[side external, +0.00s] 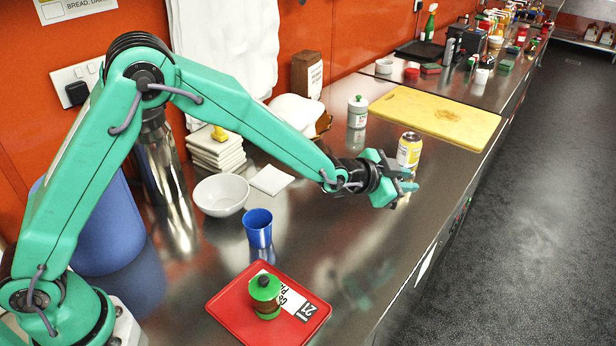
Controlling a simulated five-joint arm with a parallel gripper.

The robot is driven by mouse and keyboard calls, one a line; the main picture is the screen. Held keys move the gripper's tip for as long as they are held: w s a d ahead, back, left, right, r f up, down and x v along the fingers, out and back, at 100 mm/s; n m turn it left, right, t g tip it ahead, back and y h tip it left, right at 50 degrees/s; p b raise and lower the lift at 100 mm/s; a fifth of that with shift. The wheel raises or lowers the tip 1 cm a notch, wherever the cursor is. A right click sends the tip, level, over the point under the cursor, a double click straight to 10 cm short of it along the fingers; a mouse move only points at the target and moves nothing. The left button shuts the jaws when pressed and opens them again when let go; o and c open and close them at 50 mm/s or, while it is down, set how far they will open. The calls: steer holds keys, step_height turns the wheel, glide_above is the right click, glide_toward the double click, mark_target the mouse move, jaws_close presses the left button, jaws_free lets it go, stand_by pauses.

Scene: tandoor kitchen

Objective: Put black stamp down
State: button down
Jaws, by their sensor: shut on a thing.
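My gripper (408,187) is held out over the right part of the steel counter, near its front edge. Its green fingers are shut on a small dark thing, mostly hidden by them; it fits the black stamp, but its shape is not clear. A red tray (222,309) lies at the lower middle, well to the left of and nearer than my gripper. A white printed card (306,308) lies on the tray. A green-topped round object (265,288) stands on the tray, partly over the card.
A yellow-and-white can (409,150) stands just behind my gripper. A blue cup (258,228), a white bowl (221,195) and stacked white tiles (216,154) stand left. A yellow board (436,115) lies behind. The steel counter (345,235) between tray and gripper is clear.

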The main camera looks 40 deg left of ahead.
steer(key=s+a+r+n+y, duration=0.1)
steer(key=s+a+r, duration=0.3)
steer(key=a, duration=0.5)
steer(key=s+a+r+n+y, duration=0.2)
steer(key=s+a, duration=0.4)
steer(key=a, duration=0.3)
steer(key=s+a+r+n+t+y, duration=0.1)
steer(key=s+a+r+y, duration=0.1)
steer(key=s+a+r, duration=0.3)
steer(key=s+a, duration=0.1)
steer(key=a, duration=0.3)
steer(key=shift+a+r+n, duration=0.25)
steer(key=shift+r+n, duration=0.1)
steer(key=shift+n, duration=0.05)
steer(key=shift+w, duration=0.15)
steer(key=w+d+f+m+h, duration=0.1)
steer(key=w+d+f+m, duration=0.1)
steer(key=w+d+f, duration=0.7)
step_height(320, 180, down, 5)
steer(key=w, duration=0.2)
steer(key=shift+w+d+h, duration=0.15)
steer(key=shift+w+h, duration=0.15)
steer(key=shift+w, duration=0.1)
steer(key=shift+f, duration=3.3)
